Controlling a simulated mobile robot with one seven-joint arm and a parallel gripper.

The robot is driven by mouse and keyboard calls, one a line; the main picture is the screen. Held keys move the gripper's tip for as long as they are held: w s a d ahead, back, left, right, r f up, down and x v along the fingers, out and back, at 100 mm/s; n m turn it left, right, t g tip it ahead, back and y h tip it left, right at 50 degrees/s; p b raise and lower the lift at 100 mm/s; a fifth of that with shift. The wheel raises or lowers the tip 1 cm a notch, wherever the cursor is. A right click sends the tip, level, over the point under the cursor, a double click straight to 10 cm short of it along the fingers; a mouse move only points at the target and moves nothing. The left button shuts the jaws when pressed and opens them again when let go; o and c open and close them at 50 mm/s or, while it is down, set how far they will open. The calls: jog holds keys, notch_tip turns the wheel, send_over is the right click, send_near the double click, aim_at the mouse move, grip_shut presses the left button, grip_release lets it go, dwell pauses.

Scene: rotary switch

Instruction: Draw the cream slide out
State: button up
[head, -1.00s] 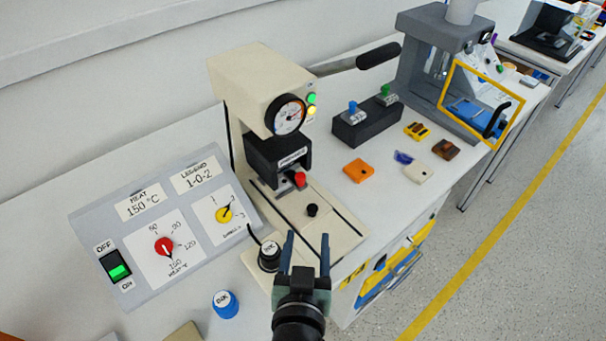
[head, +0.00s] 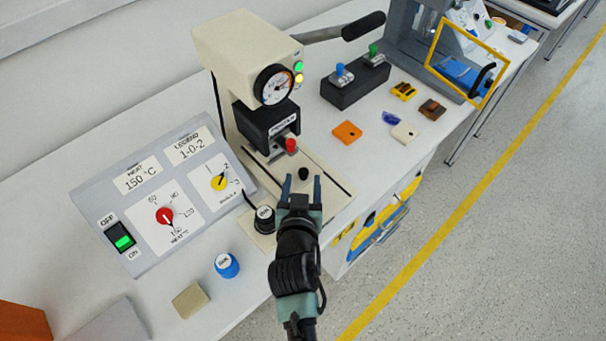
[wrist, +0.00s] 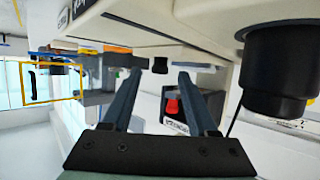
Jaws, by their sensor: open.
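The cream slide (head: 283,170) lies in the base of the cream press, between two dark rails. A small black knob (head: 303,174) stands on it. My gripper (head: 301,181) is open at the front of the press, its two fingertips on either side of the knob or just short of it. In the wrist view the black knob (wrist: 160,65) shows between the tips of my gripper (wrist: 160,73), with no finger visibly touching it. The exact depth between fingertips and knob is hard to tell.
A red knob (head: 291,146) sits under the press head. A black round knob (head: 264,219) stands left of my gripper, near the control panel (head: 150,205). A blue cap (head: 227,265) and a beige block (head: 190,299) lie on the bench. Free floor lies to the right.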

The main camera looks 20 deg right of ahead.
jog(key=shift+x, duration=1.35)
grip_shut()
dwell(0.5)
